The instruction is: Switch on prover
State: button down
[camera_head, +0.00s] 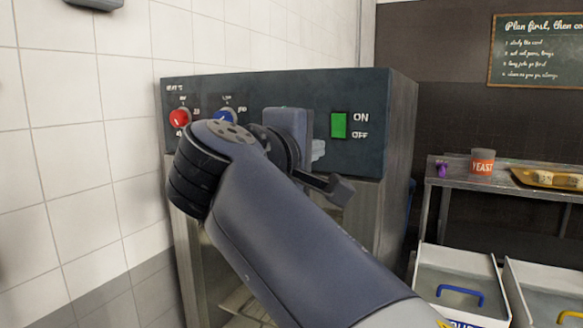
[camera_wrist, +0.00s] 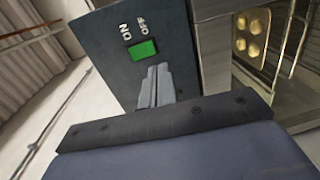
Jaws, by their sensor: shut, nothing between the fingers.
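The prover (camera_head: 398,150) is a dark cabinet with a control panel on its upper front. The panel has a red knob (camera_head: 180,118), a blue knob (camera_head: 224,117) and a green switch (camera_head: 339,125) beside the words ON and OFF. I cannot tell which way the switch is set. My gripper (camera_head: 319,150) is in front of the panel, just left of and slightly below the switch. In the wrist view, the shut, empty fingers (camera_wrist: 157,84) point at the panel, with their tips close to the green switch (camera_wrist: 142,50). I cannot tell whether they touch the panel.
My arm covers much of the prover's front. A rack with rolls on a tray (camera_wrist: 250,35) shows in the wrist view. A tiled wall (camera_head: 75,130) is at left.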

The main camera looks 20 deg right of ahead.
jog(key=shift+f+b+v, duration=0.2)
jog(key=shift+v, duration=0.7)
jog(key=shift+f+b+v, duration=0.2)
jog(key=shift+v, duration=0.65)
jog(key=shift+f+b+v, duration=0.2)
jog(key=shift+v, duration=0.7)
jog(key=shift+d, duration=0.1)
jog(key=r+p+x, duration=0.1)
jog(key=p+x, duration=0.1)
jog(key=x, duration=0.6)
jog(key=shift+w+r, duration=0.2)
jog(key=shift+r, duration=0.15)
jog(key=shift+d, duration=0.1)
